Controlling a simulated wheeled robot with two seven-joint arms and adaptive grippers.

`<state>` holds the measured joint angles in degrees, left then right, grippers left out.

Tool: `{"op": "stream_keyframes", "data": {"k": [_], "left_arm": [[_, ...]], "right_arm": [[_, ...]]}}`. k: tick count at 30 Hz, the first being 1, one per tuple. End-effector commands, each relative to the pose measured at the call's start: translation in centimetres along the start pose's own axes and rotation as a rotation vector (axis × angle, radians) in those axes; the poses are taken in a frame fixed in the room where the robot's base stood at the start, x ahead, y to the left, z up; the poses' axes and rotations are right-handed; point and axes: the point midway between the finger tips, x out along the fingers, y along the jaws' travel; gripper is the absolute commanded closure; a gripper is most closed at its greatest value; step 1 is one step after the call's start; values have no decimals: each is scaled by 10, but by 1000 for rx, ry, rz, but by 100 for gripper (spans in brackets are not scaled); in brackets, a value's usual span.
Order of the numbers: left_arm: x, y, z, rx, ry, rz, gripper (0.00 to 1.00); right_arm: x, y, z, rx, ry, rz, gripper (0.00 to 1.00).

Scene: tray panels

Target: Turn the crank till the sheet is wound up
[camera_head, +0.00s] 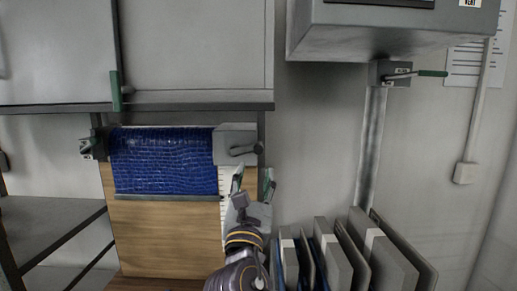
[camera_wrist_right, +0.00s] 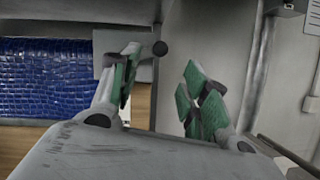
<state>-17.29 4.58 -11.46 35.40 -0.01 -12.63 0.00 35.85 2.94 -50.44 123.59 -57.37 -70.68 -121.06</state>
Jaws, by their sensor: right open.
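The blue sheet (camera_head: 165,160) hangs partly down over a wooden board, with a bar along its lower edge. It also shows at the left of the right wrist view (camera_wrist_right: 45,80). A grey housing (camera_head: 228,134) sits at its upper right, carrying the dark crank handle (camera_head: 244,150). In the right wrist view the round knob end of the crank (camera_wrist_right: 160,47) shows between the fingers, beyond their tips. My right gripper (camera_head: 252,180) is open and empty, just below the crank, its green-padded fingers (camera_wrist_right: 162,80) apart. My left gripper is out of view.
Several upright panels (camera_head: 375,255) stand at the lower right. A cabinet (camera_head: 195,45) is above the sheet. Shelving (camera_head: 45,225) is at the left.

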Motion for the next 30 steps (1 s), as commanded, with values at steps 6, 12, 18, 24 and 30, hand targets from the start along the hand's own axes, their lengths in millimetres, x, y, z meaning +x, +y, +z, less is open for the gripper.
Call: {"op": "stream_keyframes", "data": {"k": [6,12,18,24,30], "left_arm": [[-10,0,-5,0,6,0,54],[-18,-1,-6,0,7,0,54],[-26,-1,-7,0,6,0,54],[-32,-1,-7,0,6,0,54],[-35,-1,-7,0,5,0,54]], "right_arm": [[28,0,2,-1,0,-2,54],[55,0,2,0,0,-1,54],[82,1,2,0,0,0,54],[105,1,2,0,-1,0,54],[117,0,1,1,1,0,54]]}}
